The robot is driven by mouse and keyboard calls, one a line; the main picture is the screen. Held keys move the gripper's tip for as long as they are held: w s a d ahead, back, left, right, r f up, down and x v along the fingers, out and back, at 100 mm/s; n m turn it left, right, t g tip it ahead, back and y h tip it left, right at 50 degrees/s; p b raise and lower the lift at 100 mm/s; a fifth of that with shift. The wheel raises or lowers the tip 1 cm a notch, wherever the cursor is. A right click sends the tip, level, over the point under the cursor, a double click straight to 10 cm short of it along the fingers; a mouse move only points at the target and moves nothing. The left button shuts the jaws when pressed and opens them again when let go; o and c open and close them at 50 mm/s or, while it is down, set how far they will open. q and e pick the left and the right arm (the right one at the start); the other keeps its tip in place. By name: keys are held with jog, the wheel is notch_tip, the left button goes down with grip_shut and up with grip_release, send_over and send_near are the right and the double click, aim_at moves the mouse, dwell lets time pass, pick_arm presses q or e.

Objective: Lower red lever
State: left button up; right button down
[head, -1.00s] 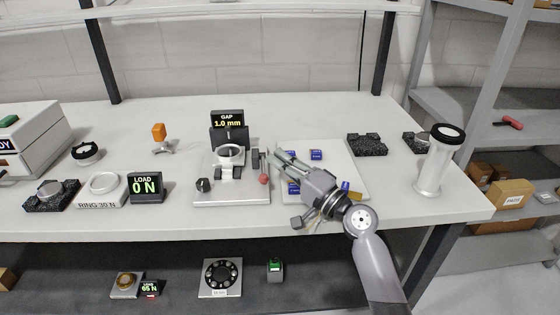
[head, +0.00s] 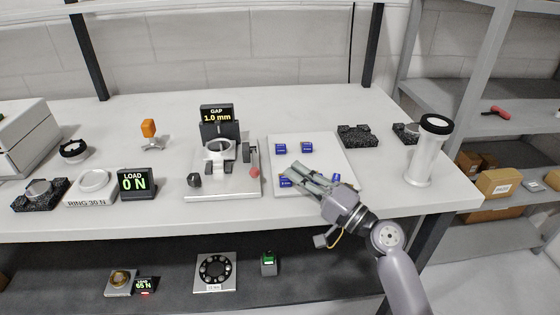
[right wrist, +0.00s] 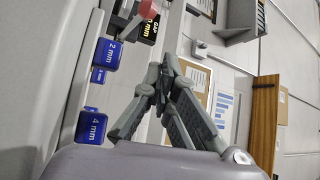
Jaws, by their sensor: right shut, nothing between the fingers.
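The mirror fixture (head: 222,188) stands on the bench, with a lit display (head: 217,115) reading GAP 1.0 mm. The red lever (head: 255,173) is at its right side, its red ball knob low near the base plate. My right gripper (head: 291,169) is shut and empty, to the right of the knob and apart from it, over the white board. In the right wrist view its fingers (right wrist: 163,68) are close together at the tips, and part of the fixture's display (right wrist: 147,20) shows at the top. My left gripper is not in view.
The white board (head: 325,160) holds several blue blocks (head: 306,147), some close to my right gripper. A LOAD display (head: 136,183) reading 0 N and a ring stand (head: 92,188) are left of the fixture. A white cylinder (head: 427,155) stands at the right bench end.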

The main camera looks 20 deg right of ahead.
jog(key=shift+v, duration=2)
